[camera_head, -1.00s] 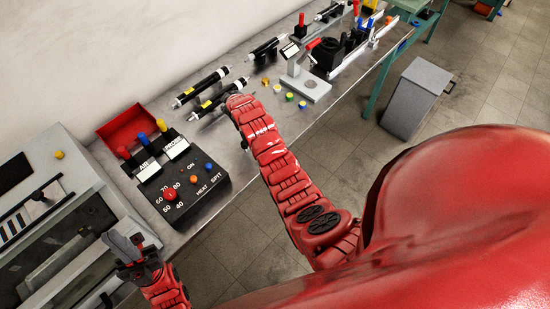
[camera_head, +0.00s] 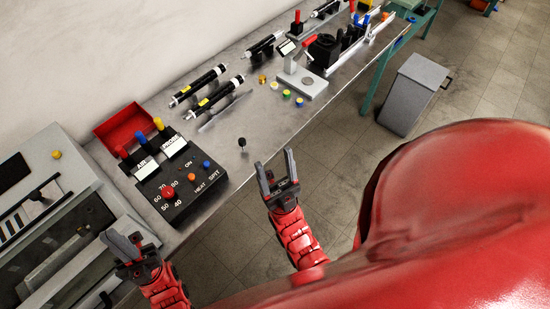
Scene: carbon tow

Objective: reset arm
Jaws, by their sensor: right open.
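My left gripper (camera_head: 125,246) is at the lower left, over the grey machine's front edge. Its fingers look close together, and I cannot tell whether they are apart. My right gripper (camera_head: 277,172) is open and empty. It is in front of the table's front edge, over the floor, with its two fingers pointing up in the picture. My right arm is drawn back close to my body.
The grey table (camera_head: 225,165) carries a black control box (camera_head: 180,187), several black cylinders (camera_head: 198,86) and a small stand (camera_head: 302,83). A grey machine (camera_head: 60,215) stands at left. A grey bin (camera_head: 412,95) stands on the open floor at right.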

